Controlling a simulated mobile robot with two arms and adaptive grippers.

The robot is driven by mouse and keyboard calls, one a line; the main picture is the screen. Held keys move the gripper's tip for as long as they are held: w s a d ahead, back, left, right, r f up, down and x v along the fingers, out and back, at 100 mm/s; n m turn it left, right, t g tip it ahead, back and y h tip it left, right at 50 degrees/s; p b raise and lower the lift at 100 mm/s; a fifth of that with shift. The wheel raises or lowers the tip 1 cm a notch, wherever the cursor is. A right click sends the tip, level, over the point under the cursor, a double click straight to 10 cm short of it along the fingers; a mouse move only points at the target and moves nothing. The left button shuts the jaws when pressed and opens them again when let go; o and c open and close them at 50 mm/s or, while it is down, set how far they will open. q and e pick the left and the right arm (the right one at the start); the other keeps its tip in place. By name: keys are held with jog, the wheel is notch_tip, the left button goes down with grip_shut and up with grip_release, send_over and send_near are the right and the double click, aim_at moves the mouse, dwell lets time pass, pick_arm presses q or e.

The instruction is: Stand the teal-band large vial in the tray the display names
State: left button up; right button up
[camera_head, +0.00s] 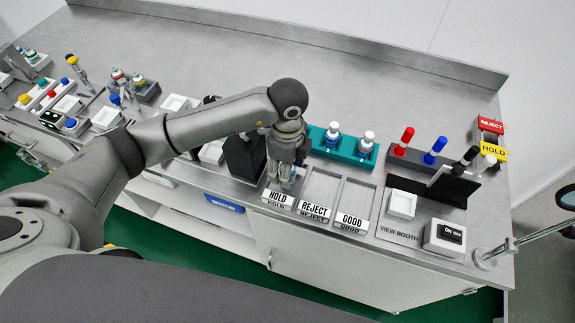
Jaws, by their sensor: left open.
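My left gripper (286,180) points down over the HOLD tray (277,198), its fingers close above or inside the tray. I cannot make out a vial between the fingers. The REJECT tray (315,210) and the GOOD tray (350,220) lie to the right and look empty. A teal rack (348,152) behind them holds two white-capped vials, a left one (333,134) and a right one (366,143); their band colours are too small to tell. No display text naming a tray is readable. My right gripper is out of view.
A dark box (243,157) stands left of the gripper. The back of the bench is clear.

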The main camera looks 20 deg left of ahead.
pick_arm(q)
jog(key=shift+r, duration=0.3)
notch_tip(320, 180, up, 11)
jog(key=shift+w+f+b, duration=0.1)
jog(key=shift+f+b, duration=0.05)
jog(key=shift+b, duration=1.05)
jog(key=shift+r, duration=0.5)
